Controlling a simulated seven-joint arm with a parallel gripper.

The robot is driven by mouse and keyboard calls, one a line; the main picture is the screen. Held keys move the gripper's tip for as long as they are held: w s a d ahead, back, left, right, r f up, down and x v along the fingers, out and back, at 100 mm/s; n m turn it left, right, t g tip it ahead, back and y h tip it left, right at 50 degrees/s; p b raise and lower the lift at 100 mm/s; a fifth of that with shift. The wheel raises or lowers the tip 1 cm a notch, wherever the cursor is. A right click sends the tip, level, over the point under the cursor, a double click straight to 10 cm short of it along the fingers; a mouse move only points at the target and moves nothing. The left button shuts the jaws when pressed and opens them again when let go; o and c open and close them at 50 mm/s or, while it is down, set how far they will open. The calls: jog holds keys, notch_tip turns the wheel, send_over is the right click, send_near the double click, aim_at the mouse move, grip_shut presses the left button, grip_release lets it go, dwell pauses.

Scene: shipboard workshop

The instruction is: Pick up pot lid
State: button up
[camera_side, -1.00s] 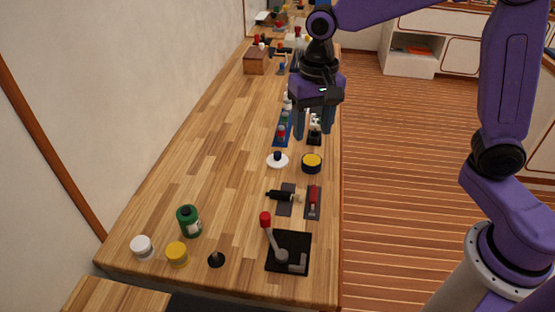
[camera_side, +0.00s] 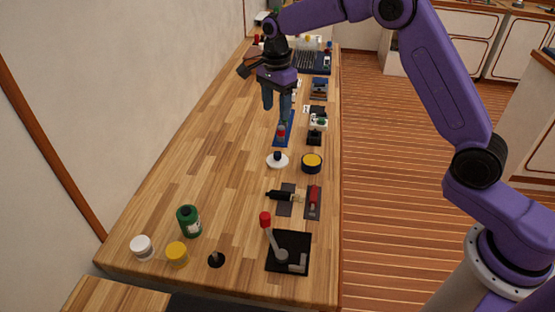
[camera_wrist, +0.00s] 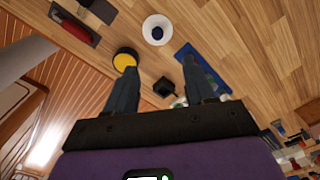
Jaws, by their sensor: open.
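The pot lid (camera_side: 270,161) is a small white disc with a dark knob, lying flat on the wooden bench in the side view. It also shows near the top of the wrist view as a white round lid (camera_wrist: 148,22) with a dark centre. My gripper (camera_side: 277,114) is open and empty, pointing down above the bench. In the side view it appears farther along the bench than the lid. In the wrist view the lid lies beyond the gap between my fingertips (camera_wrist: 160,66), apart from them.
A yellow-topped black round tin (camera_side: 312,162) stands just right of the lid. A blue mat (camera_side: 287,122) with small items lies behind it. Tools on dark mats (camera_side: 286,207) and a red-knobbed lever (camera_side: 266,222) are nearer. The bench left of the lid is clear.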

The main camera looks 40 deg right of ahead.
send_over(277, 153)
notch_tip(277, 153, down, 10)
jog(key=shift+w+r, duration=0.1)
jog(key=shift+r, duration=0.15)
jog(key=shift+s+f, duration=0.2)
jog(key=shift+f, duration=2.55)
grip_shut()
